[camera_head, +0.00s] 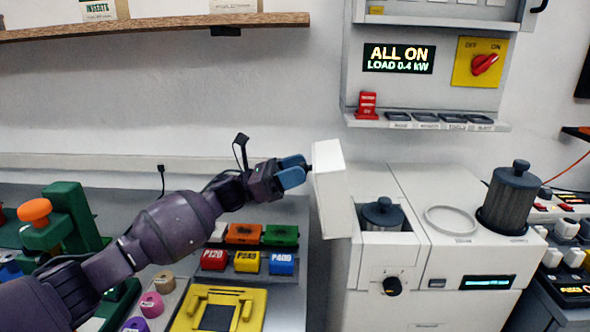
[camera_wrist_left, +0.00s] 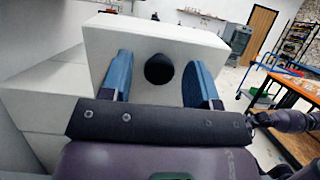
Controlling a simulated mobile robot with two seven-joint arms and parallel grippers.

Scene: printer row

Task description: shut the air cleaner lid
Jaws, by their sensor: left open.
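The air cleaner (camera_head: 405,290) is a white cabinet at centre right. Its white lid (camera_head: 331,190) stands open, nearly upright with a slight tilt, at the left of an opening that holds a dark knobbed canister (camera_head: 383,215). My left gripper (camera_head: 291,172) is at the lid's outer left side, its blue fingers apart and pointing at it. In the left wrist view the lid (camera_wrist_left: 205,50) fills the space ahead, and a round black knob (camera_wrist_left: 159,69) on it shows between the open fingers (camera_wrist_left: 160,85). I cannot tell whether they touch. My right gripper does not show.
Another dark canister (camera_head: 511,198) stands in the cabinet top at right, beside a pale ring (camera_head: 451,220). A control panel (camera_head: 425,70) hangs above. Coloured boxes (camera_head: 247,262) and a yellow tray (camera_head: 250,310) lie below my left arm. A wooden shelf (camera_head: 160,25) is at upper left.

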